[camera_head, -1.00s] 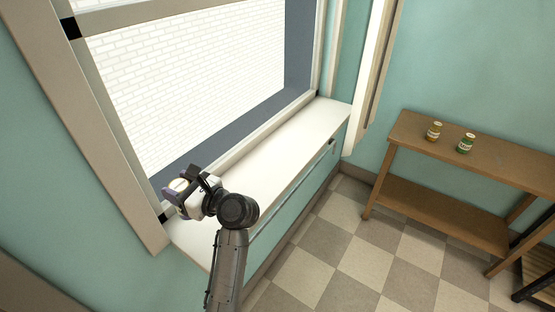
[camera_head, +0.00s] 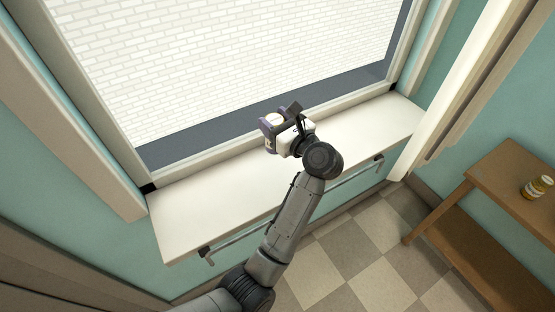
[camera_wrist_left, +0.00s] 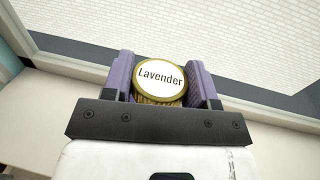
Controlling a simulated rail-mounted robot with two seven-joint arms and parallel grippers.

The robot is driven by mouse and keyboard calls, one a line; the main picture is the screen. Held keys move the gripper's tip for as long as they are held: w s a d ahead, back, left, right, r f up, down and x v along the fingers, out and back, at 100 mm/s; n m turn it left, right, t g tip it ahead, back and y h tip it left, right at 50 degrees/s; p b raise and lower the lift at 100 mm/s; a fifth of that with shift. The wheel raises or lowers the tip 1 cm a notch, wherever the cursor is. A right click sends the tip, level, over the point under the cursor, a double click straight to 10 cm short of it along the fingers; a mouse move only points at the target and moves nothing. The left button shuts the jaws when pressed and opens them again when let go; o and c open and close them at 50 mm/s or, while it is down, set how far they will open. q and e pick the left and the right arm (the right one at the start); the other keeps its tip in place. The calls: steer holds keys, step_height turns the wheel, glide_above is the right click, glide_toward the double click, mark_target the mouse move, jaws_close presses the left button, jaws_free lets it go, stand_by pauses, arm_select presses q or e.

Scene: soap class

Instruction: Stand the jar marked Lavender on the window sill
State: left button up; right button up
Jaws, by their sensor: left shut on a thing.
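The jar marked Lavender (camera_wrist_left: 161,76) shows in the left wrist view, its round white lid with a gold rim facing the camera. My left gripper (camera_head: 272,133) is shut on it, with a purple finger on each side of the jar. In the head view the gripper is over the middle of the white window sill (camera_head: 200,205), near the window frame. The lid also shows in the head view (camera_head: 275,120). The jar's base is hidden, so I cannot tell whether it touches the sill. My right gripper is not in view.
The sill is bare on both sides of the gripper. A rail (camera_head: 340,180) runs along its front edge. The window frame (camera_head: 240,147) borders it behind.

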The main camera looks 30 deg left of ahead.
arm_select(q)
steer(key=s+a+f, duration=0.6)
steer(key=s+f, duration=0.3)
steer(key=f, duration=0.2)
steer(key=shift+s+a+p, duration=0.3)
steer(key=shift+a+p, duration=0.05)
steer(key=shift+a, duration=0.05)
steer(key=shift+f+b, duration=0.25)
steer(key=shift+b, duration=0.05)
steer(key=o, duration=1.1)
steer(key=shift+r, duration=0.1)
steer(key=shift+v, duration=3.8)
